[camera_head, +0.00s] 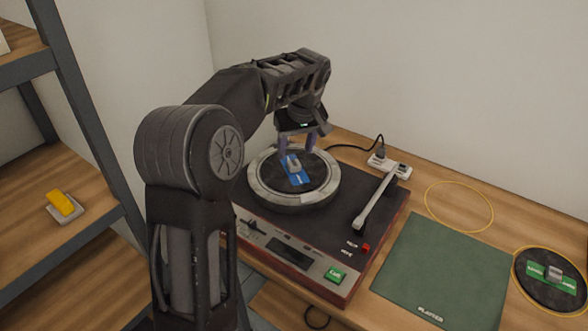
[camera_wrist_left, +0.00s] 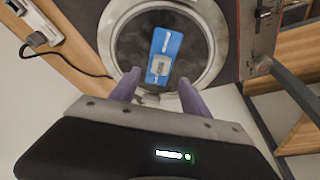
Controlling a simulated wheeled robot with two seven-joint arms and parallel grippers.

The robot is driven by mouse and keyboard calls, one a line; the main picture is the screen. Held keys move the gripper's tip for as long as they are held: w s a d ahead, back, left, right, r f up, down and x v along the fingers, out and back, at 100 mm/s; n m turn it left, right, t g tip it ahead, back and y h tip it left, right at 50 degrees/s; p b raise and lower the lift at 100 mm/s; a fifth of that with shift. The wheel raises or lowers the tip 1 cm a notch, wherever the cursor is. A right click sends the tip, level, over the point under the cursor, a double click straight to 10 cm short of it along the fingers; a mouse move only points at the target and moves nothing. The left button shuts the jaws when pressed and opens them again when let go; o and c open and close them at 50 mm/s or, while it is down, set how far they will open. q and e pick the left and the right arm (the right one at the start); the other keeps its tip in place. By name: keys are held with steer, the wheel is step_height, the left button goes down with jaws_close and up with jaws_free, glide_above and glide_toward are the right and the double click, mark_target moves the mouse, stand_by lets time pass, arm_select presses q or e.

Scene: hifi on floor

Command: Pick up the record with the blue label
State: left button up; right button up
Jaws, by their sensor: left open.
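The record with the blue label (camera_head: 317,178) lies on the turntable's round platter, inside a pale ring. Its blue label (camera_head: 298,179) carries a small grey grip piece in the middle. The record (camera_wrist_left: 195,60) and its label (camera_wrist_left: 166,43) also show in the left wrist view. My left gripper (camera_head: 297,150) is above the record, pointing down, with its fingers apart and nothing between them. In the left wrist view its fingertips (camera_wrist_left: 157,80) frame the near end of the label. I cannot tell the exact height above the grip piece. My right gripper is in neither view.
The turntable (camera_head: 290,249) has a tonearm (camera_head: 376,200) to the right of the platter. A green mat (camera_head: 445,268), an empty yellow ring outline (camera_head: 459,207) and a green-label record (camera_head: 549,280) lie further right. A shelf (camera_head: 85,180) with a yellow block (camera_head: 65,204) stands left.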

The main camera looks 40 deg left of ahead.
mark_target(294, 163)
arm_select(q)
steer(key=x, duration=0.5)
steer(key=shift+s+d+f+p, duration=0.1)
steer(key=shift+d+f+p, duration=0.1)
steer(key=shift+p, duration=0.2)
steer(key=shift+c, duration=0.2)
jaws_close()
stand_by(0.4)
